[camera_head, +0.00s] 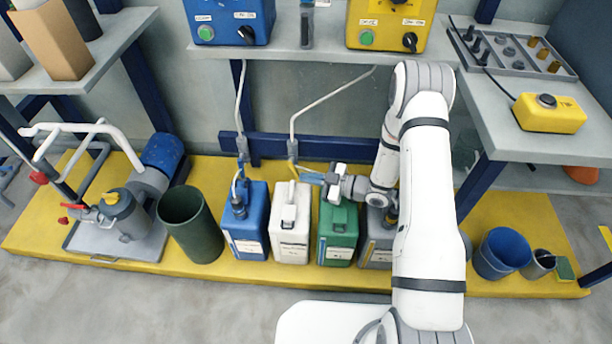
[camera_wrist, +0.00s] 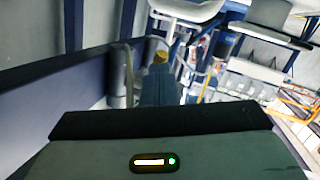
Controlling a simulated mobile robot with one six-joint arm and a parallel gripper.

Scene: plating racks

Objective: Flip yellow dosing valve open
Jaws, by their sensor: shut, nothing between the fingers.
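The yellow dosing valve (camera_head: 293,148) hangs at the lower end of a bent white pipe, in front of the blue rail and above the white canister. My gripper (camera_head: 308,178) reaches in from the right, just below and right of the valve, above the gap between the white and green canisters. Its fingers are shut with nothing between them. In the wrist view a small yellow part (camera_wrist: 160,57) shows just beyond the fingertips (camera_wrist: 159,70). I cannot tell if they touch it, or how the valve's lever is turned.
Blue (camera_head: 246,225), white (camera_head: 290,222) and green (camera_head: 338,232) canisters stand closely on the yellow platform. A grey canister (camera_head: 376,245) is partly hidden by my arm. A blue valve (camera_head: 241,146) hangs to the left. The shelf (camera_head: 300,50) with control boxes runs above.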

